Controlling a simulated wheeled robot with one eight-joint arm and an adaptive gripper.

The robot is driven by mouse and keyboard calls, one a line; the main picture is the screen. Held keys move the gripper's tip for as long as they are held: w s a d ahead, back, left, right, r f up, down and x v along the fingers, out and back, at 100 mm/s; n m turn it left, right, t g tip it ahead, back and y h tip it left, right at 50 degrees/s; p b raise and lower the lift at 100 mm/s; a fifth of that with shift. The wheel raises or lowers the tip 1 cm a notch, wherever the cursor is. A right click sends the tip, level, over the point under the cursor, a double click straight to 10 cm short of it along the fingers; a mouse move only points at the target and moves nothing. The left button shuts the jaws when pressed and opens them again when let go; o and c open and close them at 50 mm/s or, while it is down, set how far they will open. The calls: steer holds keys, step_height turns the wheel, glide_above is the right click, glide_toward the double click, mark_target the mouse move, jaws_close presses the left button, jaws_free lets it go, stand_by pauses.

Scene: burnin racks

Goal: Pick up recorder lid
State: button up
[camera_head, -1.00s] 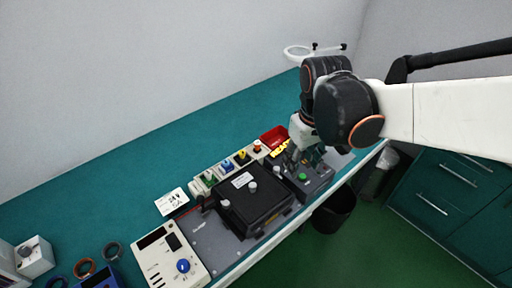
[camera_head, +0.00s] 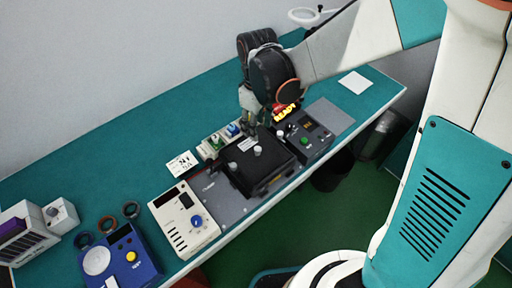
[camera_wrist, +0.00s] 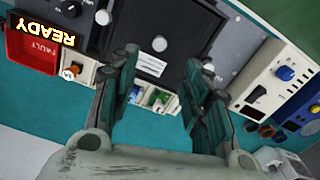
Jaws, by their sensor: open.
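The black square lid (camera_head: 262,169) sits on the grey deck unit in the middle of the bench, with a pale round knob and a white label on top. I take it to be the recorder lid. In the wrist view the black lid (camera_wrist: 178,30) fills the top middle, its knob in front of the fingers. My gripper (camera_head: 251,125) is at the lid's back edge, partly hidden by the arm. In the wrist view my gripper (camera_wrist: 160,85) is open, with nothing between its fingers, and the lid lies beyond their tips.
Small coloured connectors (camera_head: 217,142) line the deck's back edge under my gripper. A red fault box (camera_wrist: 33,50) and READY sign are close by. Bench is clear at back left.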

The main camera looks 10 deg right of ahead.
steer(key=b, duration=0.4)
glide_above(257, 148)
step_height(257, 148, down, 6)
steer(key=shift+f, duration=0.25)
steer(key=shift+s+f+b, duration=0.1)
steer(key=shift+f+b, duration=1.35)
steer(key=shift+f, duration=1.15)
steer(key=shift+r, duration=0.1)
jaws_close()
